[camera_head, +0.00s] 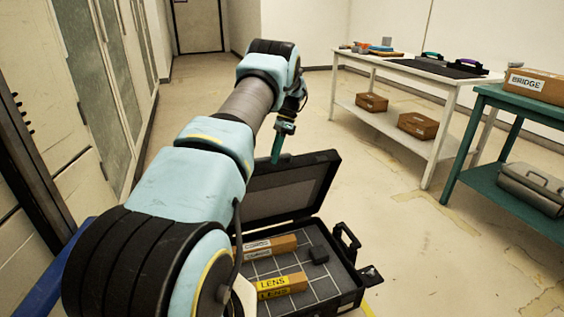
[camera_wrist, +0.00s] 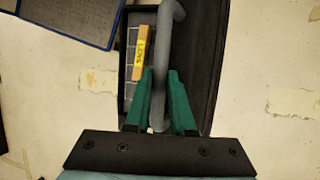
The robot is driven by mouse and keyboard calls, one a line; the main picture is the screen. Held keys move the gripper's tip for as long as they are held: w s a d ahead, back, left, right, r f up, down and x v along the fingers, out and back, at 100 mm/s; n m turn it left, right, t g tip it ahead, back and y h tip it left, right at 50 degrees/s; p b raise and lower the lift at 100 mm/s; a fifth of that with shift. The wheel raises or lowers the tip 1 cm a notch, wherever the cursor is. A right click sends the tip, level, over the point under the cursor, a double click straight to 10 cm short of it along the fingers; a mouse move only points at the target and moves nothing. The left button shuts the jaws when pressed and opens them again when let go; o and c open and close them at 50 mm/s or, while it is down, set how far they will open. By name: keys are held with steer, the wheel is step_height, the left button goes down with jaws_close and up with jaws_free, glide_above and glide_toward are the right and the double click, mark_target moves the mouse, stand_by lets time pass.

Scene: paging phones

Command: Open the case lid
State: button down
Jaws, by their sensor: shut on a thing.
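The black case (camera_head: 348,293) is on the floor in the head view, with its lid (camera_head: 300,185) raised and tilted back from the base. The case also shows in the wrist view (camera_wrist: 127,15), with the dark lid (camera_wrist: 212,60) to its right. My gripper (camera_head: 276,158) is at the lid's upper left part, its lower end hidden by my arm and the lid. In the wrist view my teal fingers (camera_wrist: 160,100) are closed around a grey curved bar (camera_wrist: 160,60) beside the lid. Where the bar joins the case is not clear.
A white table (camera_head: 428,80) and a green table (camera_head: 510,108) stand at right. Cabinets (camera_head: 105,90) line the left. The floor between is clear.

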mark_target(268, 163)
steer(key=shift+w+a+r, duration=0.1)
steer(key=shift+w+a, duration=0.15)
steer(key=shift+w, duration=0.55)
steer(key=shift+w+a, duration=0.25)
steer(key=shift+w, duration=0.5)
steer(key=c, duration=1.1)
jaws_free()
steer(key=o, duration=0.3)
steer(key=shift+w+r, duration=0.1)
steer(key=shift+o, duration=0.2)
steer(key=shift+d, duration=0.1)
steer(key=shift+r, duration=0.1)
